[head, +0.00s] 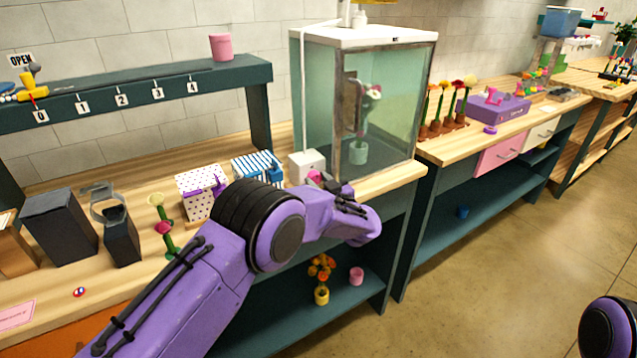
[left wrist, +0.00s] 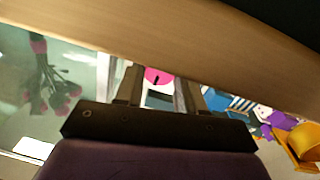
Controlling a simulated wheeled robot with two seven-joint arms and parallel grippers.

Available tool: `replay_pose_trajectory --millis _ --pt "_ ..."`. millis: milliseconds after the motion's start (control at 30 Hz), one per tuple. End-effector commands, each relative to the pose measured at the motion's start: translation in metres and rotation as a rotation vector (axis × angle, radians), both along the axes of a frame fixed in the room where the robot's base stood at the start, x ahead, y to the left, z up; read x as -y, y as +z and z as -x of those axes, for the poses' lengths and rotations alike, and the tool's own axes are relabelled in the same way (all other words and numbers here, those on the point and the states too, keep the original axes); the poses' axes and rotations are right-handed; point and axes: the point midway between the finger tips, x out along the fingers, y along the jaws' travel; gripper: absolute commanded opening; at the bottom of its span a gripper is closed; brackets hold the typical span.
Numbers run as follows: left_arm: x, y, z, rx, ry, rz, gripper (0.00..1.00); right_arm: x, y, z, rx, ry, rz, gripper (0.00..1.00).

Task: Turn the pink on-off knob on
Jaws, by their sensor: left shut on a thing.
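The pink on-off knob (head: 314,177) sits on the front of a small white box (head: 304,162) at the table's front edge, left of the glass case. In the left wrist view the knob (left wrist: 155,73) is a pink disc with a short dark mark, between the two dark fingers of my left gripper (left wrist: 159,90). My left gripper is shut on the knob. In the head view my purple left wrist and forearm cover most of the gripper. Whether the knob is turned on cannot be told. My right gripper is out of view.
The glass case (head: 388,120) holds a flower in a pale pot, right of the box. A blue striped box (head: 258,165) and a white dotted box (head: 190,205) stand to the left. A lower shelf holds an orange flower pot (head: 321,295) and a pink cup (head: 356,275).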

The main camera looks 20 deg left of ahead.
Motion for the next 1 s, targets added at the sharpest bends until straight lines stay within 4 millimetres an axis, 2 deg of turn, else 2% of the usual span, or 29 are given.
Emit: replay_pose_trajectory --millis 500,1000 --pt "0.000 0.001 0.001 -0.264 -0.002 -0.204 0.08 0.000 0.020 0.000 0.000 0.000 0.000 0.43" --pt "0.000 -0.001 0.001 -0.458 -0.001 -0.353 0.08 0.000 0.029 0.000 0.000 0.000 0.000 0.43"
